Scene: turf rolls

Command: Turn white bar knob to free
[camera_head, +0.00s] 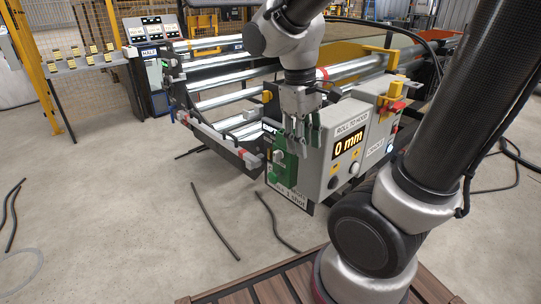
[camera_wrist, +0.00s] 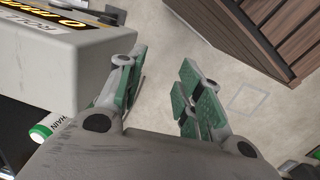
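The grey control box (camera_head: 325,160) carries a "ROLL TO HOOD" panel with a display (camera_head: 349,143) reading 0 mm. A small pale, bright spot (camera_head: 389,149) shows at the panel's right end, too small to identify. My gripper (camera_head: 303,132) hangs at the box's upper left end, fingers pointing down. In the wrist view my gripper (camera_wrist: 158,88) has its green-padded fingers apart with only floor between them. The box's corner (camera_wrist: 85,48) lies left of the fingers there.
A red and yellow fitting (camera_head: 393,101) stands on the box's right top. Behind is a roller frame (camera_head: 235,92). A green and white cylinder (camera_wrist: 48,126) shows beside the box. Dark strips (camera_head: 215,220) lie on open floor. A brown slatted platform (camera_head: 272,290) is in front.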

